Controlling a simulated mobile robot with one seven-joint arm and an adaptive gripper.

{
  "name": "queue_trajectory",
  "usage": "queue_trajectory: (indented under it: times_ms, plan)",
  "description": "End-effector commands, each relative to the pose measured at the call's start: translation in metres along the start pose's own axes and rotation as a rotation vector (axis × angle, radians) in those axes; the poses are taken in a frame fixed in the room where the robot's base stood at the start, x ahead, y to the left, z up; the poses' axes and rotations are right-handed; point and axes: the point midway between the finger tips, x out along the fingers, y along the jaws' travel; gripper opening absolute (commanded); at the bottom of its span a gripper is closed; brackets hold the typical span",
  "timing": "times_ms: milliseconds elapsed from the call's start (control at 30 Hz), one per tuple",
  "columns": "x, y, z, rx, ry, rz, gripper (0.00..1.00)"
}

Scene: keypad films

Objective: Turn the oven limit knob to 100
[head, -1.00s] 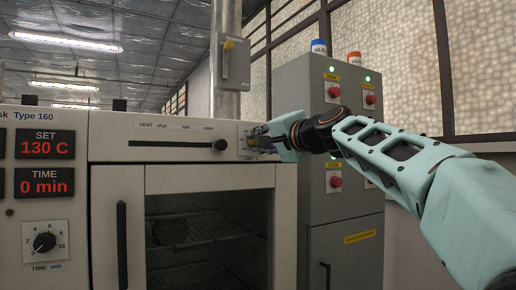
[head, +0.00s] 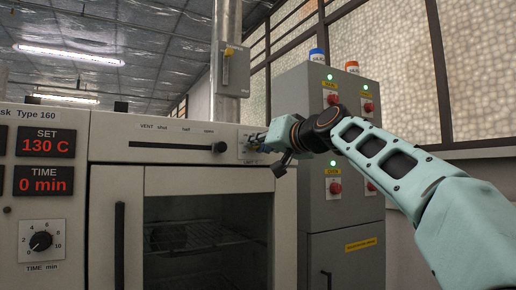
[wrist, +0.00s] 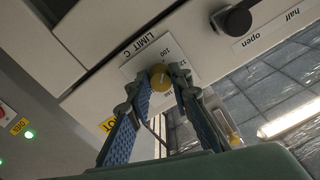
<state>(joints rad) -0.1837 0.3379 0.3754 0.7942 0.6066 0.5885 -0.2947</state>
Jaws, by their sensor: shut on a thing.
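The oven limit knob (wrist: 160,79) is a small yellow knob on a white plate (wrist: 143,60) marked "LIMIT C", at the right end of the oven's upper panel. In the wrist view the number 100 stands just beyond the knob, with other numbers partly hidden by a finger. I cannot tell for sure which number the knob points to. My gripper (wrist: 157,88) is shut on the knob, one fingertip on each side. In the head view my gripper (head: 257,142) is at the plate and hides the knob.
The vent slider (head: 219,147) sits on the same panel, left of the plate. The oven door (head: 158,182) is below. A grey cabinet (head: 312,215) with red knobs stands close on the right. Displays read SET 130 C (head: 46,143) and TIME 0 min (head: 44,181).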

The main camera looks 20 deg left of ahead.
Motion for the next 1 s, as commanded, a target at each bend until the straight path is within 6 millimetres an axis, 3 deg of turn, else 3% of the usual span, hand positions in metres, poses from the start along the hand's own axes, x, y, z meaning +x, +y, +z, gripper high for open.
queue_trajectory:
  times_ms: [667,700,800,1000]
  plan:
    - [-0.0001,0.0002,-0.0008,-0.060,0.002,0.000,0.00]
    - [-0.0001,0.0002,-0.0008,-0.059,0.002,0.000,0.22]
    - [-0.0001,0.0001,-0.0006,-0.059,0.001,0.000,0.33]
    - [0.0000,0.0001,-0.0003,-0.059,0.001,0.000,0.37]
